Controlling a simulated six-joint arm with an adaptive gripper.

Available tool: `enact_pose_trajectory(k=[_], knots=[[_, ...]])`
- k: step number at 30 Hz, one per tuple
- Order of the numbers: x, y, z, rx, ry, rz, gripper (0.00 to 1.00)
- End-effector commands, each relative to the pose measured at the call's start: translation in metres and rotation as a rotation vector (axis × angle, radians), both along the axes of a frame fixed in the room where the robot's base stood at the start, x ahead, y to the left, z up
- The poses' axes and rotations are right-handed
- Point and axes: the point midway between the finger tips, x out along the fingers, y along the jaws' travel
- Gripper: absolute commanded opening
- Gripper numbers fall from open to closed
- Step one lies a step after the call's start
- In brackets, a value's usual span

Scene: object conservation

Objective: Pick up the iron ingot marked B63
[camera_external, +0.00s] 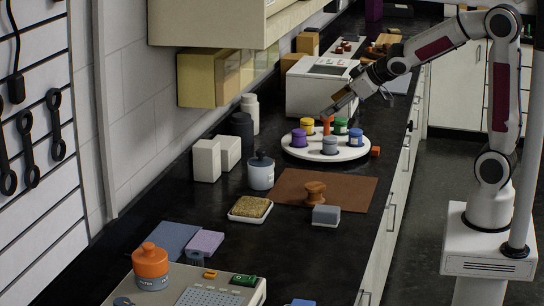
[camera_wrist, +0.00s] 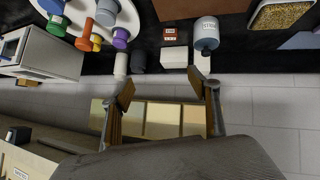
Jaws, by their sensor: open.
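No mark B63 is readable in either view. A grey block (camera_external: 326,215), possibly the iron ingot, lies at the front edge of the brown mat (camera_external: 350,188) in the external view; I cannot make out a mark on it. My gripper (camera_external: 338,108) is above the white round turntable (camera_external: 293,152), behind the mat and well apart from the block. In the wrist view my gripper (camera_wrist: 160,88) is open, with nothing between its fingers.
Several coloured lidded pots and an orange upright piece (camera_external: 327,124) stand on the turntable. A brown spool (camera_external: 315,193) is on the mat beside the block. Cabinets (camera_external: 212,80) overhang the counter.

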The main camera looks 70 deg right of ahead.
Motion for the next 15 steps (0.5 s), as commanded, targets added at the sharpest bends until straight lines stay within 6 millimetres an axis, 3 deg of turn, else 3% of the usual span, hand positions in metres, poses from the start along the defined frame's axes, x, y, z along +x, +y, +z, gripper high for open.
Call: enact_pose_trajectory(k=[15], knots=[[0.088, -0.040, -0.051, 0.007, -0.094, 0.107, 0.60]])
